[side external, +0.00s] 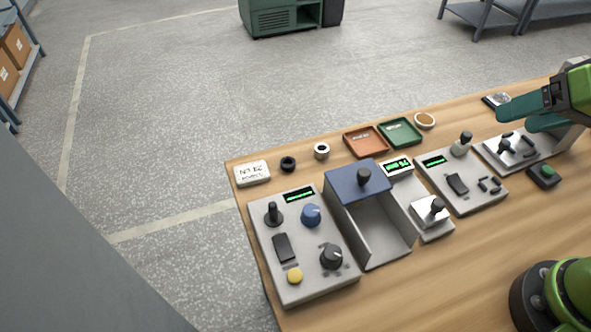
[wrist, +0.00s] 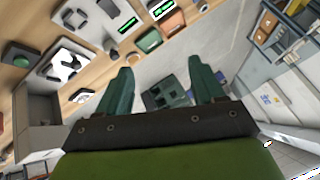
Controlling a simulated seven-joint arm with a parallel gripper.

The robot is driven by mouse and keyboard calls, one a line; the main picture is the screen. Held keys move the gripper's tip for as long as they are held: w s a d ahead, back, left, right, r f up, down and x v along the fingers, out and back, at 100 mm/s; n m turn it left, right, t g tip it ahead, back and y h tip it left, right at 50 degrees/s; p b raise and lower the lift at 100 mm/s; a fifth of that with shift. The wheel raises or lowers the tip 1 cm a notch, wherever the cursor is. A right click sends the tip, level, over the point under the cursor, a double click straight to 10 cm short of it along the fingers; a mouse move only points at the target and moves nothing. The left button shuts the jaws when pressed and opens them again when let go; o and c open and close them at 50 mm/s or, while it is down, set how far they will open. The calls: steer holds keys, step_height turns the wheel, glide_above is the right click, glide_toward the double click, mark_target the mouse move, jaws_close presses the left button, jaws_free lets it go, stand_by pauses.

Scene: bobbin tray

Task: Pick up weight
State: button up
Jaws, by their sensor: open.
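No part is plainly marked as a weight. A small dark-knobbed piece (side external: 437,207) stands on the metal plate of a scale-like unit (side external: 432,227) with a lit green display, and it may be the weight. My gripper (side external: 522,114) is open and empty at the right, with teal fingers above the far right part of the bench, well away from that piece. In the wrist view my gripper (wrist: 160,82) has its two fingers spread apart with nothing between them. I cannot make out the dark-knobbed piece in the wrist view.
The wooden bench (side external: 500,225) holds a panel with knobs (side external: 297,282), a blue-lidded box (side external: 348,190), an orange tray (side external: 365,153), a green tray (side external: 400,145) and a panel with dark handles (side external: 500,160). A green-button box (side external: 544,175) sits at right. The front right bench is mostly clear.

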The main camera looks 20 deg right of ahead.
steer(key=n+g, duration=0.4)
steer(key=n, duration=0.7)
glide_above(291, 158)
steer(key=s+d, duration=0.3)
steer(key=s, duration=0.3)
step_height(291, 158, down, 9)
steer(key=shift+y, duration=0.4)
steer(key=x, duration=1.6)
steer(key=shift+d+f, duration=0.1)
steer(key=shift+f, duration=0.05)
steer(key=c, duration=1.2)
